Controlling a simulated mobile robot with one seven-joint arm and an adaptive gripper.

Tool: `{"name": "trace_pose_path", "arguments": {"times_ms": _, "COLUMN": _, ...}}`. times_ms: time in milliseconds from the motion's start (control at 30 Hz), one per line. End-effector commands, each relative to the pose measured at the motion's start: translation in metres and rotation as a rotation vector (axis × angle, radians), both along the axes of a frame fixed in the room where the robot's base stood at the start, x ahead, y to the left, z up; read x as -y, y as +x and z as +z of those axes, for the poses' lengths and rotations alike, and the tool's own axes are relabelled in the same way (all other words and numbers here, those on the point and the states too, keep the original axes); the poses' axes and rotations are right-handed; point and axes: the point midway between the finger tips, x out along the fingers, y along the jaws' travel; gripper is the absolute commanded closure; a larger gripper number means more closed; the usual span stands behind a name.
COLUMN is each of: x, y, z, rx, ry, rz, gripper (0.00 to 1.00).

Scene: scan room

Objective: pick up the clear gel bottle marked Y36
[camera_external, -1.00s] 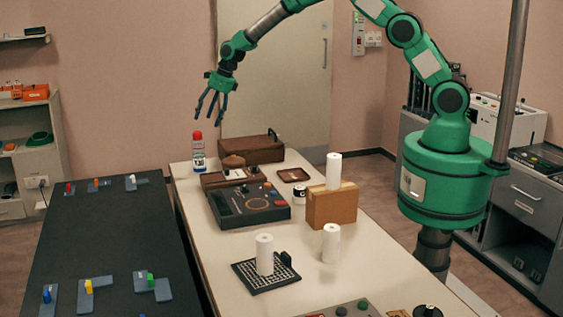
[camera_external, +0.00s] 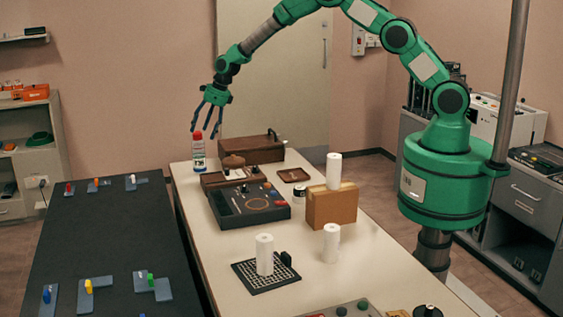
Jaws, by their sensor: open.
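A bottle with a red cap and a white and dark label (camera_external: 198,156) stands upright at the far left end of the long pale table (camera_external: 295,250). Its marking is too small to read, so I cannot confirm Y36. My gripper (camera_external: 204,133) points down with its fingers spread, open and empty. Its fingertips are around the height of the red cap in the picture. I cannot tell the exact depth between them and the cap.
A brown case (camera_external: 252,149) stands right of the bottle. A brown box with a rounded lump (camera_external: 233,162) and a dark panel device (camera_external: 249,205) sit nearer. White rolls (camera_external: 331,243) and a cardboard box (camera_external: 332,207) stand farther right. A black table (camera_external: 105,235) lies left.

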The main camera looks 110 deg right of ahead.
Motion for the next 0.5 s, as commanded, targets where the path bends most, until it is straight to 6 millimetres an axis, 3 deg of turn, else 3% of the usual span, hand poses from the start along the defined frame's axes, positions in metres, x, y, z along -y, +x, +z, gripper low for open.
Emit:
{"name": "trace_pose_path", "arguments": {"times_ms": 200, "x": 0.002, "y": 0.008, "z": -0.021, "rx": -0.001, "ry": 0.001, "rz": 0.001, "gripper": 0.33}}
{"name": "trace_pose_path", "arguments": {"times_ms": 500, "x": 0.003, "y": 0.010, "z": -0.025, "rx": 0.000, "ry": 0.000, "rz": 0.001, "gripper": 0.33}}
